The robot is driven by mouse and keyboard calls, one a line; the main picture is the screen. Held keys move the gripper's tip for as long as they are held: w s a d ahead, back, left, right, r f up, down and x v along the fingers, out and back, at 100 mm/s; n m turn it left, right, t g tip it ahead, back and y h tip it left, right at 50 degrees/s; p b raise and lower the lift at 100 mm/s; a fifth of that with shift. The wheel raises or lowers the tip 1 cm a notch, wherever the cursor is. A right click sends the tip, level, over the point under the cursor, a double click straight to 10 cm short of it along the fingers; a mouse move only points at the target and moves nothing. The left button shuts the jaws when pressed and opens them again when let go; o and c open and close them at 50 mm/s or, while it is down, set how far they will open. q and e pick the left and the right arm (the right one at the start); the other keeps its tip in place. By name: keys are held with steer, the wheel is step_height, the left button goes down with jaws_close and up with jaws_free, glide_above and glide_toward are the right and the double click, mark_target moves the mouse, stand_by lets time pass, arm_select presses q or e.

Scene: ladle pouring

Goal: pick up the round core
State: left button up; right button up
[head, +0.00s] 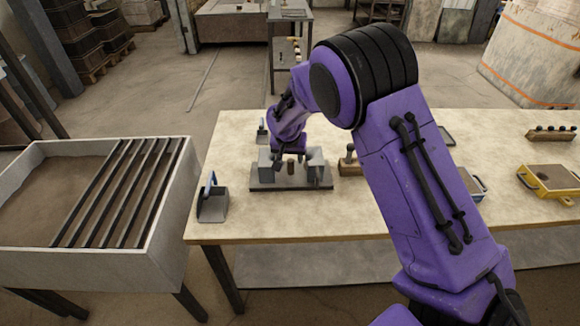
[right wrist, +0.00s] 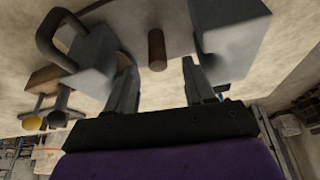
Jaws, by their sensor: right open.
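The round core, a small brown cylinder (head: 291,168), stands upright over a dark flat plate (head: 290,187) on the table, between two grey blocks. In the right wrist view the core (right wrist: 157,49) shows in the gap between my fingertips. My right gripper (right wrist: 160,78) is open, with one finger on each side of the core and clear space on both sides. Whether the fingertips are level with the core is hard to tell. In the head view my purple wrist hides part of this area. My left gripper is not in view.
Grey blocks (head: 318,168) stand close on both sides of the core; one block (right wrist: 88,62) has a dark handle. A wooden block with knobs (head: 350,168) is to the right. A blue-handled tool (head: 212,203) lies at the table's left edge. A barred sand bin (head: 168,205) stands left.

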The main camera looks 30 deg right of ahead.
mark_target(291, 160)
steer(key=p+x, duration=0.1)
steer(key=x, duration=0.4)
steer(key=shift+s+r, duration=0.1)
steer(key=shift+s, duration=0.05)
steer(key=c, duration=0.7)
steer(key=shift+r, duration=0.1)
